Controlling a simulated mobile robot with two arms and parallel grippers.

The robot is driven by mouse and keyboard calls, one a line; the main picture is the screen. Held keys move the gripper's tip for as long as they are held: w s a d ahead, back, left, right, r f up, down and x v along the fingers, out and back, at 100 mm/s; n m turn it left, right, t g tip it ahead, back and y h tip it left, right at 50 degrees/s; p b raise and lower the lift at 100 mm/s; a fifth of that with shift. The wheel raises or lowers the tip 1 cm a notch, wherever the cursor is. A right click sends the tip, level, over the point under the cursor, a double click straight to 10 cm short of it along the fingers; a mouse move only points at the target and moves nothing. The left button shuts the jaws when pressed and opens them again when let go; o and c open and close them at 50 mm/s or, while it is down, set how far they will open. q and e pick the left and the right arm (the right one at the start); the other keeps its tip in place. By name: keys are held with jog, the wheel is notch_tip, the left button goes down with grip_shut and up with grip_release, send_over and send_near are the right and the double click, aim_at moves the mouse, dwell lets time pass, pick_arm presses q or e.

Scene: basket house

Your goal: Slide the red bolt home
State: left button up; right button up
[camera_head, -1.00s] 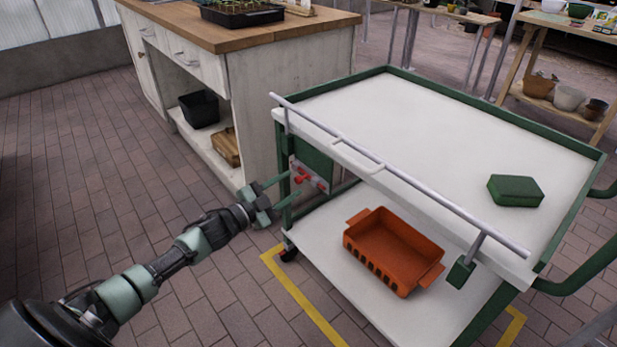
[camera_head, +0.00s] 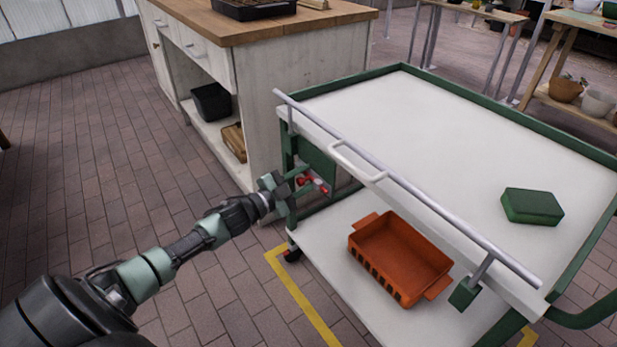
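The red bolt (camera_head: 305,181) sits on a small grey plate (camera_head: 325,190) at the near left end of the green and white cart (camera_head: 420,140), under its top. My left gripper (camera_head: 301,181) reaches in from the left, its two green fingers apart at the bolt. The upper finger covers part of the bolt, and I cannot tell whether the fingers touch it. How far the bolt is slid is too small to tell. My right gripper does not show.
A silver rail (camera_head: 400,185) runs along the cart's near edge above the bolt. An orange crate (camera_head: 400,260) lies on the lower shelf and a green block (camera_head: 532,206) on top. A wooden-topped cabinet (camera_head: 290,90) stands close behind. Brick floor at left is clear.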

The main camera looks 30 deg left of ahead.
pick_arm(q)
grip_shut()
jog(key=shift+d+f, duration=0.1)
jog(key=shift+f, duration=0.1)
dwell(1.0)
